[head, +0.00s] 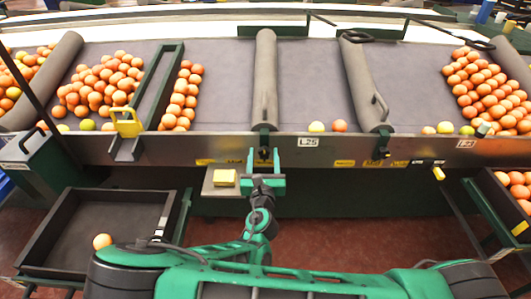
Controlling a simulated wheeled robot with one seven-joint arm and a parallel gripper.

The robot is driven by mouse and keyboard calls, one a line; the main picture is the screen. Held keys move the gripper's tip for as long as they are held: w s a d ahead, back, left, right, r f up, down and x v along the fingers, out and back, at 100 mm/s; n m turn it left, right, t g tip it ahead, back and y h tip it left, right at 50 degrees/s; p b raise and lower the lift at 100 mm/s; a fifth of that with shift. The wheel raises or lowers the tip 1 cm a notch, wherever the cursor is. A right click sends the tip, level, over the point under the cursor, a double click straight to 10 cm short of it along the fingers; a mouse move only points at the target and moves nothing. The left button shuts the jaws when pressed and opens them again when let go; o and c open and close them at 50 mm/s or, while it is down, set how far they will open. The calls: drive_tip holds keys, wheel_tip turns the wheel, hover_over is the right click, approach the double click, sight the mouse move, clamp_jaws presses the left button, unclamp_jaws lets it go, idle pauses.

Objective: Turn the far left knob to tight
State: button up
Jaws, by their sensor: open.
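My green gripper (263,160) is open at the front edge of the sorting table, below the middle grey padded divider. Its two fingers are apart, one on each side of a small dark knob or clamp (264,140) at that divider's foot. I cannot tell whether they touch it. A similar dark clamp (382,143) sits at the foot of the divider to the right. At the left a yellow handle (128,122) stands on a metal bracket at the front edge. No marking for tight is readable, and I cannot tell which part is the far left knob.
Oranges (100,85) lie in piles on the grey table (222,95) at left and right. A dark tray (60,235) with one orange stands low at the left. A small shelf with a yellow block (224,178) is just left of my gripper. The middle lanes are mostly clear.

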drive_tip(key=shift+d, duration=0.1)
drive_tip(key=c, duration=1.1)
drive_tip(key=shift+o, duration=0.2)
drive_tip(key=shift+m, duration=0.3)
drive_tip(key=m, duration=0.4)
drive_tip(key=shift+d, duration=0.15)
drive_tip(key=m, duration=0.4)
drive_tip(key=shift+d+f+m, duration=0.1)
drive_tip(key=shift+f+m, duration=0.05)
drive_tip(key=shift+m, duration=0.25)
drive_tip(key=m, duration=0.4)
drive_tip(key=shift+f+m, duration=0.15)
drive_tip(key=shift+m, duration=0.15)
drive_tip(key=shift+f+m, duration=0.1)
drive_tip(key=shift+m, duration=1.8)
drive_tip(key=shift+d, duration=0.1)
